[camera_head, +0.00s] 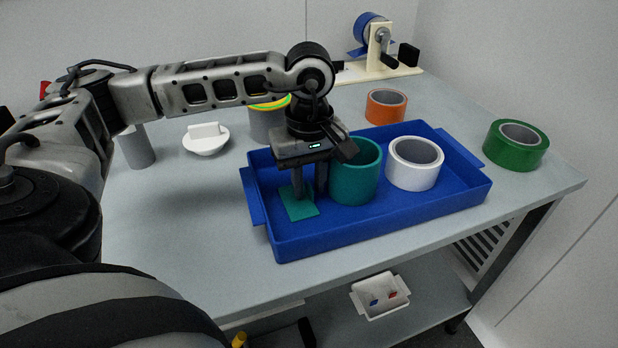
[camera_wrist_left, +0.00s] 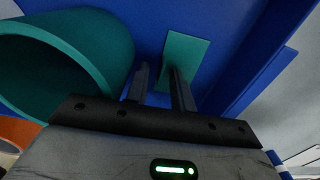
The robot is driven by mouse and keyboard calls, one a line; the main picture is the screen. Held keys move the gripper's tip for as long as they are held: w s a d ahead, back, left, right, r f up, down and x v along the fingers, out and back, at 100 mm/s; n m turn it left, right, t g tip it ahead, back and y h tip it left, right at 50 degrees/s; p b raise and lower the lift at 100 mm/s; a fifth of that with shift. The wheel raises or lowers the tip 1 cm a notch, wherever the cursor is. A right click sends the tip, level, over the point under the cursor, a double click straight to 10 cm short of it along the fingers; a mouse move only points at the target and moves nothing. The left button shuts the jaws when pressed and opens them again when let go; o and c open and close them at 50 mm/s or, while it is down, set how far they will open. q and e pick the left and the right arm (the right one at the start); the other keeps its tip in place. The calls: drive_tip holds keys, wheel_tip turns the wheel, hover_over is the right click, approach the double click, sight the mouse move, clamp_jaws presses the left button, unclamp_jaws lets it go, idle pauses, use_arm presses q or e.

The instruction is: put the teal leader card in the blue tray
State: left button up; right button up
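The teal leader card (camera_head: 301,209) is a small flat square inside the blue tray (camera_head: 384,220), at its left end, and appears to lie on the floor. My left gripper (camera_head: 309,192) points down into the tray over the card, its two fingers apart with nothing seen between them. In the left wrist view the card (camera_wrist_left: 186,52) shows just beyond the tip of the right-hand finger of my left gripper (camera_wrist_left: 160,75); I cannot tell whether they touch. My right gripper is not in view.
A teal roll (camera_head: 352,184) stands in the tray close beside my left gripper, with a white roll (camera_head: 412,178) to its right. An orange roll (camera_head: 385,106), a green roll (camera_head: 516,145) and a white dish (camera_head: 206,146) stand on the table outside the tray. A tape dispenser (camera_head: 378,62) is at the back.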

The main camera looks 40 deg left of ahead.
sight(309, 184)
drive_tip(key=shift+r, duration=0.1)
use_arm(q)
drive_tip(key=shift+r, duration=0.25)
wheel_tip(309, 184, up, 12)
drive_tip(key=p, duration=0.1)
drive_tip(key=shift+p, duration=0.35)
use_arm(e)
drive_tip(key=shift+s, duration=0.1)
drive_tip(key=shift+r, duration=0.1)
